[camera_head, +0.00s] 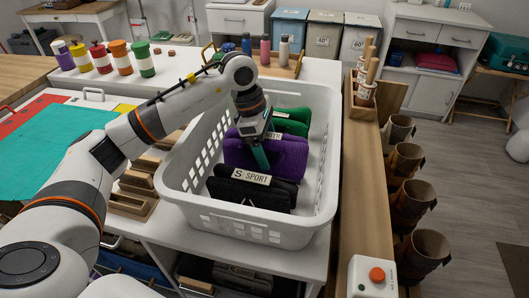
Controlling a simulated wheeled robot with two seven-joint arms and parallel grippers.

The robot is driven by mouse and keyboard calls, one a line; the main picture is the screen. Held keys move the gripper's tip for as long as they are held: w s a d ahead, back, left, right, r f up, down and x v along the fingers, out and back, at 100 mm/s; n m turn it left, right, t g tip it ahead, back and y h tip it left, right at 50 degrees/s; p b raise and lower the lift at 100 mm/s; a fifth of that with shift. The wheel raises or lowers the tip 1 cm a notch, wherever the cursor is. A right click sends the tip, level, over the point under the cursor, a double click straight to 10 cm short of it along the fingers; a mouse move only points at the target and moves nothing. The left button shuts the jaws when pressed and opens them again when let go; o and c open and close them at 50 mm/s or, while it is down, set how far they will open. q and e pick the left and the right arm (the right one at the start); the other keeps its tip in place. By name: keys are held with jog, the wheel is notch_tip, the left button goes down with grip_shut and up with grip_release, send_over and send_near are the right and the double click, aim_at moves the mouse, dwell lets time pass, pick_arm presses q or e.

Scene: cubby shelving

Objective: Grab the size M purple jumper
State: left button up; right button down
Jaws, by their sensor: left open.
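A folded purple garment (291,160) stands in the middle of the white laundry basket (275,231). Its label ends in "NTER"; its size letter is hidden behind my gripper. My left gripper (260,153) reaches down into the basket from above, at the purple garment. It is open, and a teal fingertip shows in front of the cloth. I cannot tell whether it touches the cloth or where the other finger is. My right gripper is not in view.
A black garment labelled "S SPORT" (251,187) stands in front of the purple one, and a green garment (292,121) behind it. The basket walls surround them.

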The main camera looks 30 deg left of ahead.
pick_arm(q)
jog(key=shift+c, duration=0.6)
jog(key=c, duration=1.2)
jog(key=shift+o, duration=0.2)
jog(key=shift+r, duration=0.1)
